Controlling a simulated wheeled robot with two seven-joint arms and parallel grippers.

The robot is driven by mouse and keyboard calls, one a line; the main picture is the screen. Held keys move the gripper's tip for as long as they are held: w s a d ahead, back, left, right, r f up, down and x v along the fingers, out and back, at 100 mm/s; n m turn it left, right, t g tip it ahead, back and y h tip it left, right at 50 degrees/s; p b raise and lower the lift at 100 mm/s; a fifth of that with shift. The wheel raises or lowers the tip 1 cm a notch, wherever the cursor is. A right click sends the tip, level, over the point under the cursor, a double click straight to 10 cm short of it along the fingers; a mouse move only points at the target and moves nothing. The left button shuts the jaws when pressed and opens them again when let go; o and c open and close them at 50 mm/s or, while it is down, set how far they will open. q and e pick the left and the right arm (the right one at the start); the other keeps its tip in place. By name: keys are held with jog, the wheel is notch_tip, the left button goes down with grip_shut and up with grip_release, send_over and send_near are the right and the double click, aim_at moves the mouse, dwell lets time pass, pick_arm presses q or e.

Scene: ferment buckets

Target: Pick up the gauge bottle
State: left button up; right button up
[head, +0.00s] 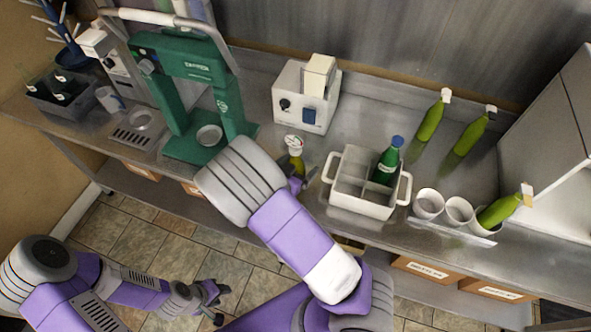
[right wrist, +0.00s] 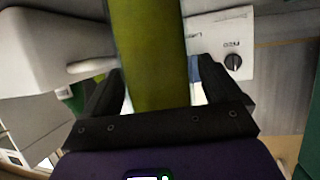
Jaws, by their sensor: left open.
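The gauge bottle (head: 296,162) is a yellow-green bottle with a white round gauge on top. It stands on the steel counter, left of the white divided carrier, its lower part hidden by my right arm. My right gripper (head: 300,184) is at the bottle, mostly hidden by its own wrist. In the right wrist view the green bottle (right wrist: 150,55) stands between the two fingers of the right gripper (right wrist: 163,92). A gap shows between the bottle and the right-hand finger; the left-hand finger is very close to it. My left gripper (head: 212,298) is open and empty over the floor.
The white carrier (head: 350,207) holds a green bottle with a blue cap (head: 388,160). A white box device (head: 305,98) stands behind the gauge bottle, a green press (head: 183,95) to its left. Cups (head: 428,203) and green bottles (head: 433,115) stand at the right.

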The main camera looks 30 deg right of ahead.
aim_at(293, 144)
jog(key=c, duration=1.5)
notch_tip(293, 144, up, 10)
jog(key=p, duration=0.3)
jog(key=shift+p, duration=0.4)
jog(key=shift+c, duration=0.2)
jog(key=shift+r+p, duration=1.25)
jog(key=shift+p, duration=0.1)
jog(key=shift+w, duration=0.1)
